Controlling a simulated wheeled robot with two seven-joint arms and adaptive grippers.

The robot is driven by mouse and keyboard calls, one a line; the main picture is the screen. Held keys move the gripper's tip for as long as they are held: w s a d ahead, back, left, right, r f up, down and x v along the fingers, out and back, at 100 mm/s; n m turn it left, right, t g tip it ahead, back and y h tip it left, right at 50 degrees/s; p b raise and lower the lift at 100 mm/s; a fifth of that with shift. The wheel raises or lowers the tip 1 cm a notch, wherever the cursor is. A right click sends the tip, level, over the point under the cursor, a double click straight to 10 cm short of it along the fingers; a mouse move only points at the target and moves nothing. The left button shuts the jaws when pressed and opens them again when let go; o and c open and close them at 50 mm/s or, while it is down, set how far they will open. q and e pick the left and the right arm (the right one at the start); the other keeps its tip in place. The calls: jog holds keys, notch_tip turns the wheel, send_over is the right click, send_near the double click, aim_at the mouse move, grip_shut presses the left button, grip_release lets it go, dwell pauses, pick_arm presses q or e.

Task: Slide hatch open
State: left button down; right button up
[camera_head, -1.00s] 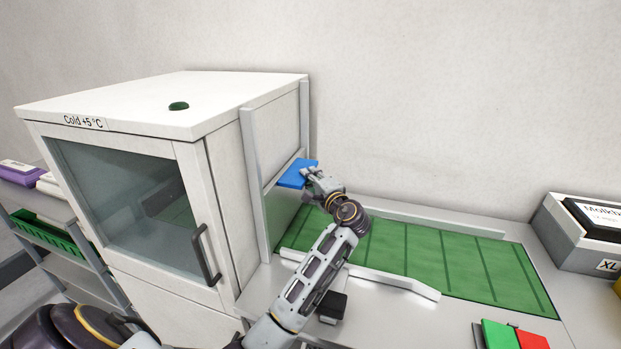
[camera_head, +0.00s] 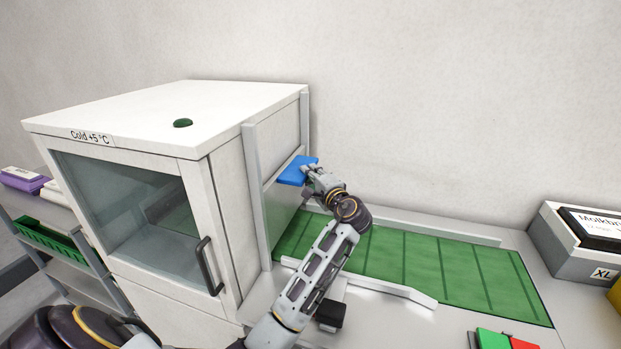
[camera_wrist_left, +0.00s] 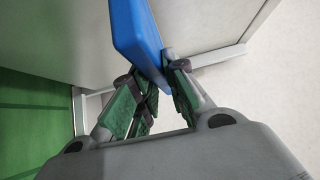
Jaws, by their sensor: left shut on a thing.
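The hatch (camera_head: 279,212) is a grey panel between two upright rails on the right side of the white cold cabinet (camera_head: 228,190). A blue handle plate (camera_head: 295,171) sticks out at the panel's top edge, and the opening above the panel looks closed off by the pale cabinet side. My left gripper (camera_head: 312,172) is at the right end of the blue handle. In the left wrist view the blue handle (camera_wrist_left: 138,35) sits between the fingers of my left gripper (camera_wrist_left: 157,85), which are shut on it. My right gripper is not in view.
A green conveyor belt (camera_head: 450,275) with low side rails runs right from the hatch. A grey box marked XL (camera_head: 570,245) stands at the far right. Green and red buttons (camera_head: 505,341) are at the front. The cabinet's glass door (camera_head: 125,210) is closed.

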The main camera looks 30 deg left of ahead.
pick_arm(q)
notch_tip(320, 180, up, 12)
jog(key=p, duration=0.7)
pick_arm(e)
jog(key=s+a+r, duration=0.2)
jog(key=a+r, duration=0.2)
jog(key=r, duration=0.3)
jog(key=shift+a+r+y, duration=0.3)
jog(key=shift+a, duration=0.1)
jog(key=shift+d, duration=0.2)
pick_arm(q)
jog(key=c, duration=1.4)
grip_release()
jog(key=shift+c, duration=0.2)
jog(key=v, duration=1.2)
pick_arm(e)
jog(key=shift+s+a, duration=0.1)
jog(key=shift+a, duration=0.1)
pick_arm(q)
jog(key=shift+w+d, duration=0.1)
